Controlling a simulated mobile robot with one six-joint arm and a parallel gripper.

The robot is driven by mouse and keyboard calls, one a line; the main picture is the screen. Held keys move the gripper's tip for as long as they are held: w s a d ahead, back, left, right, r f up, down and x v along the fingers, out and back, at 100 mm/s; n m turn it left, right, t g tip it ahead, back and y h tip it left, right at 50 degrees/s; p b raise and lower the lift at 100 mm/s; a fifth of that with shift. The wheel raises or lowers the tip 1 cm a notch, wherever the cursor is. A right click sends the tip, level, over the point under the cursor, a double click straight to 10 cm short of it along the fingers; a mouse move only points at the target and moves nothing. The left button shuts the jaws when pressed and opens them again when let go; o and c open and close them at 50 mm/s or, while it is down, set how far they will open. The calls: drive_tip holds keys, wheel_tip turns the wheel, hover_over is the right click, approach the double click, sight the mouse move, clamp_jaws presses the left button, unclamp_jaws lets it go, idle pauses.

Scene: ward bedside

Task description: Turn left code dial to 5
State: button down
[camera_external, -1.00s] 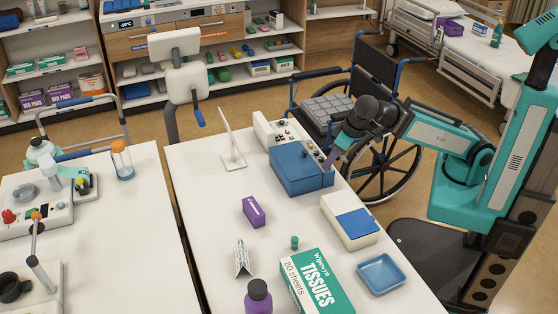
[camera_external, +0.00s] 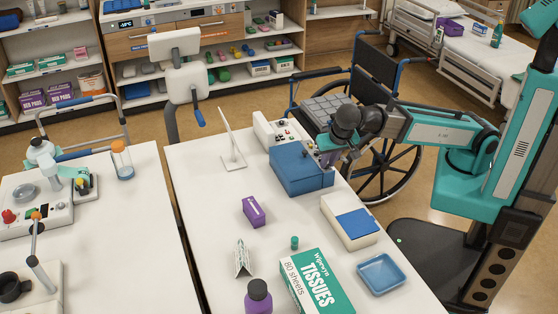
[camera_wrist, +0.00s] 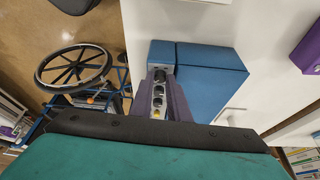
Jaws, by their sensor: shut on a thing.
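A blue case (camera_external: 299,168) stands at the far right edge of the white table. In the wrist view the blue case (camera_wrist: 208,75) is ahead of my gripper. My gripper (camera_external: 328,155) is at the case's right end, the side facing me. In the wrist view the purple jaws of my gripper (camera_wrist: 163,85) reach to the case's near end, with a grey metal strip with round dark spots between them. My gripper is shut on a code dial there. The jaws hide the dial, so I cannot read its number or tell which dial it is.
A control panel (camera_external: 277,131) stands behind the case, and a white stand (camera_external: 233,150) is to its left. A white box with a blue top (camera_external: 350,221) is nearer on the table. A wheelchair (camera_external: 375,110) stands close behind my arm.

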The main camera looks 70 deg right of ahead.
drive_tip(key=shift+m, duration=0.5)
drive_tip(key=c, duration=2)
unclamp_jaws()
drive_tip(key=shift+n, duration=0.3)
